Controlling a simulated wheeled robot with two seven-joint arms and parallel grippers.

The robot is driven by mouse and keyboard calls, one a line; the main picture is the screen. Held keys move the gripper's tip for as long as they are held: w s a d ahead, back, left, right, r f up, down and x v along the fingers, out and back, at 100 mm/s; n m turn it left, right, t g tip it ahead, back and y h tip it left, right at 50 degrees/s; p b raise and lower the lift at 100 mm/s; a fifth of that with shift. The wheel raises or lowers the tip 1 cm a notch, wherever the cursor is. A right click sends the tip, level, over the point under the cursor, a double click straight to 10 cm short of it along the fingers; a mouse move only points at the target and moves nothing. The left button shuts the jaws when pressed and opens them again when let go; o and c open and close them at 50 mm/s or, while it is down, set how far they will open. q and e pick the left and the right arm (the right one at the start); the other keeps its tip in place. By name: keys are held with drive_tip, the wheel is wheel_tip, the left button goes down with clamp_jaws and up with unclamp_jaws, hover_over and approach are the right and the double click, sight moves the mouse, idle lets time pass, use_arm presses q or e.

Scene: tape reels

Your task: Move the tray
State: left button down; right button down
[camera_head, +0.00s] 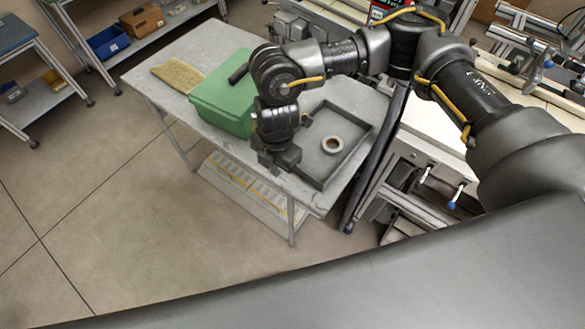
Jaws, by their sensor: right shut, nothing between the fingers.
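The tray (318,166) is shallow, grey and rectangular, and lies on the right part of a grey table. One tape reel (324,146), a pale ring with a dark centre, lies flat in it. My right gripper (284,172) is at the tray's left side, close to its near left corner. It points down and is shut with nothing held. My right arm hides part of the tray's left side, and I cannot tell whether the gripper touches the tray. My left gripper is not in view.
A green box (222,96) stands on the table (172,63) left of the tray, with a tan textured piece (177,75) beyond it. A white machine (418,166) stands close to the table's right side. Open floor lies to the left.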

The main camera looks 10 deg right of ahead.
drive_tip(key=shift+h, duration=0.4)
drive_tip(key=f, duration=0.2)
drive_tip(key=d+f+p, duration=0.1)
drive_tip(key=f, duration=0.2)
drive_tip(key=w+d+f+p, duration=0.1)
drive_tip(key=f, duration=0.2)
drive_tip(key=shift+d+f, duration=0.1)
drive_tip(key=shift+f, duration=0.15)
drive_tip(key=shift+w+d+f+p, duration=0.15)
drive_tip(key=shift+w+d+p, duration=0.35)
drive_tip(key=shift+d+p, duration=0.1)
drive_tip(key=shift+w+d+f+p, duration=0.15)
drive_tip(key=shift+w+d+p, duration=0.3)
drive_tip(key=shift+w+d, duration=0.1)
drive_tip(key=shift+w+d+f, duration=0.1)
drive_tip(key=shift+w+d, duration=0.15)
drive_tip(key=shift+d, duration=0.2)
